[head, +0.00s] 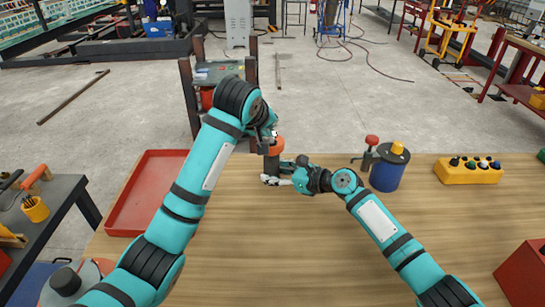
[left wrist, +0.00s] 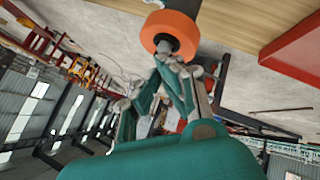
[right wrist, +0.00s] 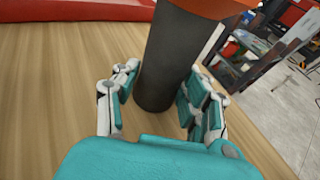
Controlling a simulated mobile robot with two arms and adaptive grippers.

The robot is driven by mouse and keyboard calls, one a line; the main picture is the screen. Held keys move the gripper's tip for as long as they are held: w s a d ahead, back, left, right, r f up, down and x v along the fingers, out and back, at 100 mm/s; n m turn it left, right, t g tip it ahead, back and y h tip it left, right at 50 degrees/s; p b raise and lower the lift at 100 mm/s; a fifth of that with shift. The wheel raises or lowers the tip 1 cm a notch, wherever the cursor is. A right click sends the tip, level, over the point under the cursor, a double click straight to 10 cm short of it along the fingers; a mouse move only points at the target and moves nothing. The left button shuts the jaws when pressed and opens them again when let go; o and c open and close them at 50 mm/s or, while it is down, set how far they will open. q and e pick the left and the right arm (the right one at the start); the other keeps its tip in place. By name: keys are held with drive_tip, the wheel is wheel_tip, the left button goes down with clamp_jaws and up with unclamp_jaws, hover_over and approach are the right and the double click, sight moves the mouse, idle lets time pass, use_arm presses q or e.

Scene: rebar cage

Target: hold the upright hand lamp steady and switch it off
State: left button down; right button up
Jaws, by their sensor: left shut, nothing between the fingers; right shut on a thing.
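The hand lamp stands upright on the wooden table, with a dark cylindrical body (right wrist: 172,50) and an orange head (head: 276,146). My right gripper (head: 272,181) is shut on the lamp's lower body; its fingers lie on both sides of it in the right wrist view (right wrist: 163,80). My left gripper (head: 271,133) is shut and empty, just above the lamp's head. In the left wrist view its fingertips (left wrist: 174,62) are close to a dark round part in the middle of the orange head (left wrist: 172,27). I cannot tell whether they touch it.
A red tray (head: 148,185) lies left of the lamp. To the right stand a blue can with a yellow top (head: 387,171), a red-knobbed item (head: 371,143) and a yellow block with several coloured knobs (head: 468,171). A red bin (head: 524,272) sits at the right front. The table's middle is clear.

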use_arm(q)
drive_tip(key=shift+f, duration=0.35)
drive_tip(key=shift+r, duration=0.45)
wheel_tip(320, 180, up, 6)
idle(0.7)
use_arm(e)
drive_tip(key=o, duration=0.9)
drive_tip(key=shift+o, duration=0.2)
